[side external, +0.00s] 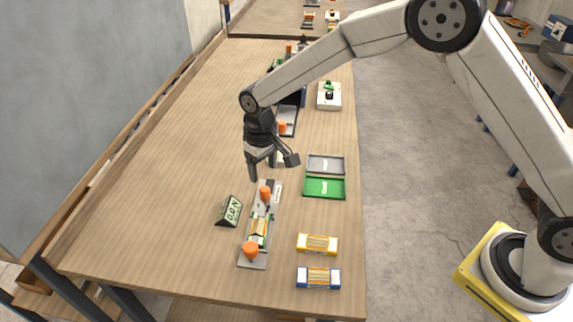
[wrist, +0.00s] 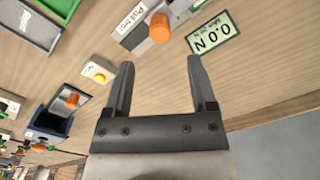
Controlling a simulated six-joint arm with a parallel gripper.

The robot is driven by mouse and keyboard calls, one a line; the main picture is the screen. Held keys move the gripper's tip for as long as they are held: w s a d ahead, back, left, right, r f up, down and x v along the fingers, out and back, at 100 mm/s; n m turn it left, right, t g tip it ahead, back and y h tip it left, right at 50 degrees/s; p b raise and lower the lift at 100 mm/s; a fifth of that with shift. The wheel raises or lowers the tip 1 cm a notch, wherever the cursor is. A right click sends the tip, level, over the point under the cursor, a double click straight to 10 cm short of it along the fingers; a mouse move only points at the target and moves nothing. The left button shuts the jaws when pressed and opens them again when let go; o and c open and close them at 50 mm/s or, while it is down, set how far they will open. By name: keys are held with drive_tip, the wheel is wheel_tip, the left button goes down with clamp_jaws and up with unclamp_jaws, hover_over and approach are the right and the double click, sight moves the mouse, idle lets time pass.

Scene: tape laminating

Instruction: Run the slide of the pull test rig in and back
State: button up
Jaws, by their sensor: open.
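The pull test rig (side external: 262,222) is a long grey base lying along the table, with one orange knob (side external: 265,193) at its far end and another (side external: 250,250) at its near end. Its small display (side external: 229,211) stands to the left and reads 0.0 N in the wrist view (wrist: 212,35). My gripper (side external: 262,168) is open and empty, above the table just beyond the far end of the rig. In the wrist view my gripper (wrist: 160,62) shows nothing between its fingers, and an orange knob (wrist: 160,27) lies ahead of the fingertips. The rest of the rig is cut off there.
A grey tray (side external: 325,165) and a green tray (side external: 324,187) lie right of the rig. A yellow box (side external: 317,244) and a blue-and-white box (side external: 318,278) lie nearer. Another station with an orange knob (side external: 283,127) is behind. The table's left side is clear.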

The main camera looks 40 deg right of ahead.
sight(264, 189)
drive_tip(key=shift+f, duration=3.7)
clamp_jaws()
